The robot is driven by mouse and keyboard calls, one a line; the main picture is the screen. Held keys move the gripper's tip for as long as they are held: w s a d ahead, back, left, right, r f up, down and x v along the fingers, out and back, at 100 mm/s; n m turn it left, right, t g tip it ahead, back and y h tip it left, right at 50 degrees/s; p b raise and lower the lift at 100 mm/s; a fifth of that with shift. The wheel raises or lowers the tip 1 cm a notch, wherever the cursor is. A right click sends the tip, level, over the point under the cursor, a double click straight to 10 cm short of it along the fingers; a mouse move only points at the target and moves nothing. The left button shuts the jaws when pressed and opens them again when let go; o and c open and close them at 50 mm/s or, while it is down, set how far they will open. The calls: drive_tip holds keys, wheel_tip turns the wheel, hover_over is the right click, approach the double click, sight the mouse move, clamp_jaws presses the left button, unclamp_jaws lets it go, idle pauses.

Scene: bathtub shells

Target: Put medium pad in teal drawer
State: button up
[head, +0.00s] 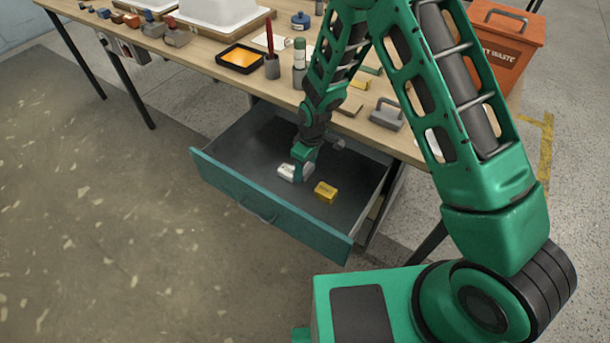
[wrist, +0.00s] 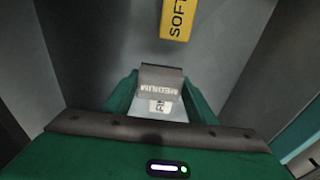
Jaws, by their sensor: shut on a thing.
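The teal drawer (head: 270,208) is pulled out under the table, its teal front facing the near left. My gripper (head: 299,175) reaches down inside the drawer. In the wrist view my gripper (wrist: 160,98) is shut on a grey block lettered MEDIUM, the medium pad (wrist: 162,77), between its two green fingers. A white patch with partly hidden letters shows just below that lettering; I cannot tell whether it is a separate pad. In the head view a pale block (head: 288,172) shows at the fingertips. Whether the medium pad touches the drawer floor is unclear.
A yellow pad (head: 326,191) lettered SOFT (wrist: 177,18) lies in the drawer near my gripper. The drawer's left part is bare. The table (head: 225,73) overhangs the drawer's back and carries an orange tray (head: 241,58), a grey-handled block (head: 387,115) and other items.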

sight(309, 170)
drive_tip(key=shift+f, duration=2.1)
drive_tip(key=shift+f, duration=0.1)
drive_tip(key=o, duration=1)
drive_tip(key=shift+o, duration=0.2)
drive_tip(key=r, duration=0.8)
drive_tip(key=s+d+r, duration=0.1)
drive_tip(key=r, duration=0.3)
drive_tip(key=shift+r, duration=0.1)
